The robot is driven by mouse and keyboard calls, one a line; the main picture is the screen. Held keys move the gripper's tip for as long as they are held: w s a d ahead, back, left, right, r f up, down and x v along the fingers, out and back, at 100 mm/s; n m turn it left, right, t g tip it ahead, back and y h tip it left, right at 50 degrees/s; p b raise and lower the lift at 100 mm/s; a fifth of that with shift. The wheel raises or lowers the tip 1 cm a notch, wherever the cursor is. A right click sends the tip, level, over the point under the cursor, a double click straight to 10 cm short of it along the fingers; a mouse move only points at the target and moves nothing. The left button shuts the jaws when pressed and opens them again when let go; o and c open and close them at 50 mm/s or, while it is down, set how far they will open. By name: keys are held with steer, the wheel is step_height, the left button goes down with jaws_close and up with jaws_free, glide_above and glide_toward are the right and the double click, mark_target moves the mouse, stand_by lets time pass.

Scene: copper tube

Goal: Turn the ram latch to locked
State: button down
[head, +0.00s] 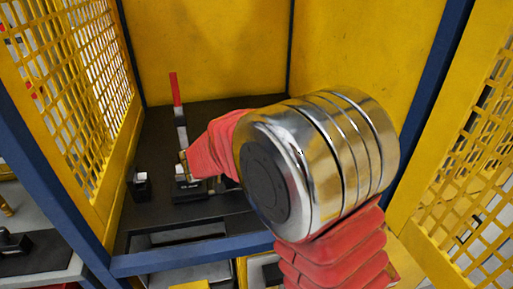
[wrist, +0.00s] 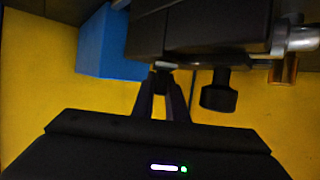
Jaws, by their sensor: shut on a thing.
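In the wrist view, my gripper (wrist: 163,75) has its two dark fingers close together at a small light-grey piece at the edge of a black block (wrist: 200,28). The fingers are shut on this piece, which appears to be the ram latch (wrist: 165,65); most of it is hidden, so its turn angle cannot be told. A black knob (wrist: 218,92) hangs beside the fingers on the right, apart from them. In the head view, my red-sleeved arm reaches to the black fixture (head: 188,190) and hides part of it. A lever with a red grip (head: 174,88) stands upright behind.
Yellow walls (head: 350,40) and mesh panels (head: 75,75) enclose the bay, with a blue frame rail (head: 195,258) in front. A small black block (head: 140,187) stands left of the fixture. The wrist view shows a blue block (wrist: 103,45) and a copper-coloured piece (wrist: 283,71).

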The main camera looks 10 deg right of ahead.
steer(key=shift+m+g+h, duration=0.4)
steer(key=shift+m, duration=0.1)
steer(key=shift+r, duration=0.1)
steer(key=c, duration=1.8)
jaws_free()
steer(key=shift+o, duration=0.2)
step_height(320, 180, up, 10)
steer(key=shift+f, duration=0.1)
